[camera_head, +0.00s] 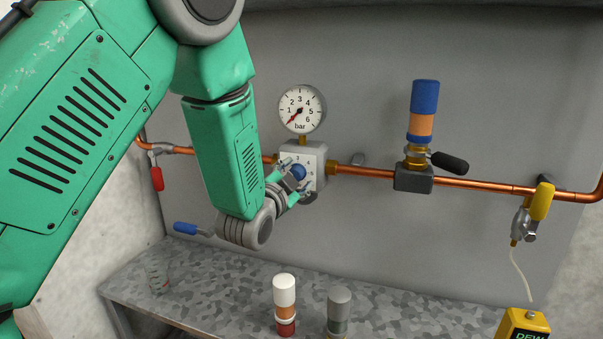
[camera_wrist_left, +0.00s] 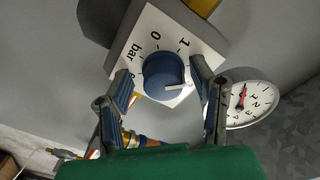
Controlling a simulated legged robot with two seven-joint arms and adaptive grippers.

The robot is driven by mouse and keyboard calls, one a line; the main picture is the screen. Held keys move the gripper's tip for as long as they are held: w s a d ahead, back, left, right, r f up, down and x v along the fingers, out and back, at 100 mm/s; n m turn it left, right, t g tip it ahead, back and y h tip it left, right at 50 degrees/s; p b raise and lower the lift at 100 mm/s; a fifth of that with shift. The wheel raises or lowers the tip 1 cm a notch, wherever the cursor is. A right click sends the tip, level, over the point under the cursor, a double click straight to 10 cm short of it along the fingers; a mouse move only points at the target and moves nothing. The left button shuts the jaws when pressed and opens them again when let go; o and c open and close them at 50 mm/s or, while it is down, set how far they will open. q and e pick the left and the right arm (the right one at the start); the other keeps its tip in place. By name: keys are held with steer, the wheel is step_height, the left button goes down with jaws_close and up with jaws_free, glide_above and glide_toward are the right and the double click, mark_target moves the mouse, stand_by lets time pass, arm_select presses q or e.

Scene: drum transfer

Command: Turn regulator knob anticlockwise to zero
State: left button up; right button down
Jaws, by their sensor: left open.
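The regulator (camera_head: 314,153) is a pale square block on the copper pipe, with a blue round knob (camera_head: 298,171) on its front. In the left wrist view the knob (camera_wrist_left: 162,74) faces me on a white dial plate (camera_wrist_left: 148,25) with 0, 1 and "bar". Its white pointer mark (camera_wrist_left: 178,87) points right and slightly down, away from the 0. My left gripper (camera_head: 296,176) is open, with one finger on each side of the knob; I cannot tell whether they touch it. A round gauge (camera_head: 302,102) above shows its red needle at the low end. My right gripper is out of view.
A valve with a black handle (camera_head: 450,162) and a blue-orange cylinder (camera_head: 423,110) stands right of the regulator. A yellow-handled valve (camera_head: 542,200) is farther right. Small capped cylinders (camera_head: 285,297) and a beaker (camera_head: 157,274) stand on the metal bench (camera_head: 220,290) below.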

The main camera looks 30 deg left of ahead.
arm_select(q)
steer(key=shift+s+r, duration=0.2)
steer(key=shift+s, duration=0.1)
steer(key=shift+c, duration=0.8)
steer(key=c, duration=1)
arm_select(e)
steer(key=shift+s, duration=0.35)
arm_select(q)
steer(key=n+b, duration=0.1)
steer(key=n, duration=0.3)
steer(key=shift+f+n+b, duration=0.1)
steer(key=shift+n+b, duration=0.2)
steer(key=n+b, duration=0.1)
steer(key=n, duration=0.3)
steer(key=shift+a+n+b, duration=0.1)
steer(key=shift+n+b, duration=0.25)
steer(key=shift+n, duration=0.05)
steer(key=n+b, duration=0.1)
steer(key=n, duration=0.3)
steer(key=shift+f+n+t+b, duration=0.1)
steer(key=shift+n+t+b, duration=0.2)
steer(key=shift+b, duration=0.05)
steer(key=shift+n+y+b, duration=0.4)
steer(key=shift+n+b, duration=0.45)
steer(key=shift+n, duration=1.35)
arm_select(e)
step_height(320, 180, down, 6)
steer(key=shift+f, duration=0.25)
